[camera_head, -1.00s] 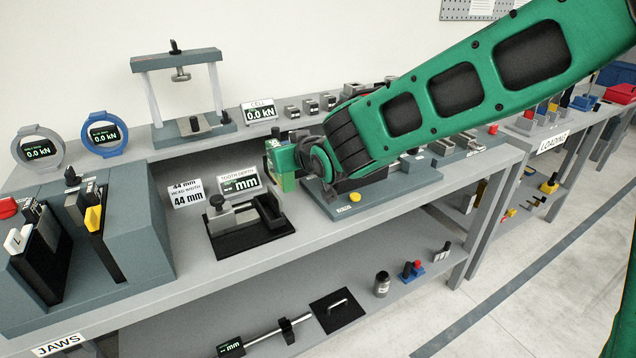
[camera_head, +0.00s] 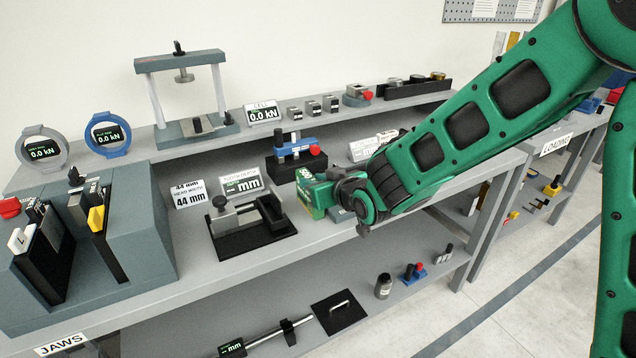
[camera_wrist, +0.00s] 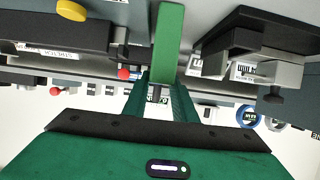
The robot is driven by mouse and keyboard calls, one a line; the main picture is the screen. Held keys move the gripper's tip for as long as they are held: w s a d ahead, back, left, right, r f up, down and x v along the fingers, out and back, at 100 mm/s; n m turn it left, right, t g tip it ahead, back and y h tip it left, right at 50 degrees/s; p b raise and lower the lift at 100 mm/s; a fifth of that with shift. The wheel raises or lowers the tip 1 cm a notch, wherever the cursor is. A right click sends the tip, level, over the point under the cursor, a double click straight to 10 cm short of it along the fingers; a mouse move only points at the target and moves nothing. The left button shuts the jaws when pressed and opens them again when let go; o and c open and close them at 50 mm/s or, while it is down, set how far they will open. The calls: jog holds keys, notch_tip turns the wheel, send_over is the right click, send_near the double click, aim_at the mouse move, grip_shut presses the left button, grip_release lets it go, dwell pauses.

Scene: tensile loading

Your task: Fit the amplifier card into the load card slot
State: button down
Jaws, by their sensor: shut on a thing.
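My gripper (camera_head: 312,192) is shut on a green card, taken to be the amplifier card (camera_wrist: 169,45). In the wrist view the card stands out beyond the two green fingers (camera_wrist: 160,90) as a long, plain green strip. In the head view only a small bright green part of the card (camera_head: 318,212) shows beside the gripper. It is above the bench, just right of the tooth depth gauge, and appears clear of it. I cannot pick out the load card slot in either view.
The tooth depth fixture (camera_head: 240,222) is close on the left. A blue block with a red knob (camera_head: 297,148) stands behind my gripper. The JAWS housing (camera_head: 150,215) is at the left. The LOADING bench (camera_head: 552,145) lies right. The lower shelf holds loose tools.

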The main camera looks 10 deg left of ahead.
jog(key=c, duration=1.5)
grip_release()
jog(key=shift+f, duration=0.1)
jog(key=shift+o, duration=0.2)
jog(key=v, duration=1.2)
jog(key=shift+d, duration=0.1)
